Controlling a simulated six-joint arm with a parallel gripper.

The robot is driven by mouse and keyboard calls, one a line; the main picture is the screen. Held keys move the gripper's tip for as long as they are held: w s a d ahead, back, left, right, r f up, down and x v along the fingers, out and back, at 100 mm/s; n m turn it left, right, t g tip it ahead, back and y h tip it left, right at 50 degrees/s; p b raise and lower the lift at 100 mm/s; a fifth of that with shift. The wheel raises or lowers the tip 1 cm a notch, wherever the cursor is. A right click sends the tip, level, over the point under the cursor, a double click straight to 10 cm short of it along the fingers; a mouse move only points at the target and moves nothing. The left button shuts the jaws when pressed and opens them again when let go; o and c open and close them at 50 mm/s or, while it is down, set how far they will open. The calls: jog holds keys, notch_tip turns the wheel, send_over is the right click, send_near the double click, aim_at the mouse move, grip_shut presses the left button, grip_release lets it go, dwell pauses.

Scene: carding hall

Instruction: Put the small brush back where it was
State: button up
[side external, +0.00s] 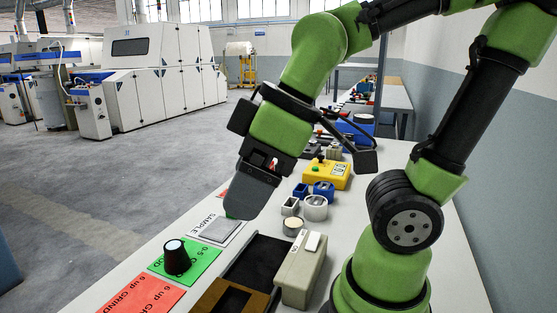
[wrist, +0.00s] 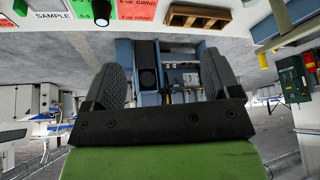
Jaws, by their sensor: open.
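I cannot pick out a small brush for certain in either view. My gripper (side external: 243,203) hangs over the table near the grey square on the SAMPLE card (side external: 217,229). In the wrist view my gripper (wrist: 163,78) has its two dark fingers wide apart, with nothing held between them. A black, round, upright object with a pale top (side external: 176,258) stands on the green card (side external: 203,257). What lies directly behind the fingers in the side view is hidden.
A red card (side external: 140,294) lies at the front left. A brown wooden frame (side external: 232,298), a black tray (side external: 262,258) and a grey box (side external: 301,270) stand right of the cards.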

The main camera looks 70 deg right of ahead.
jog(key=s+d+r+m, duration=0.1)
jog(key=m, duration=0.2)
jog(key=d+m+t, duration=0.1)
jog(key=m, duration=0.2)
jog(key=s+r+m+t, duration=0.1)
jog(key=m, duration=0.1)
jog(key=shift+s+d+r+m, duration=0.3)
jog(key=shift+d+m, duration=0.1)
dwell(0.4)
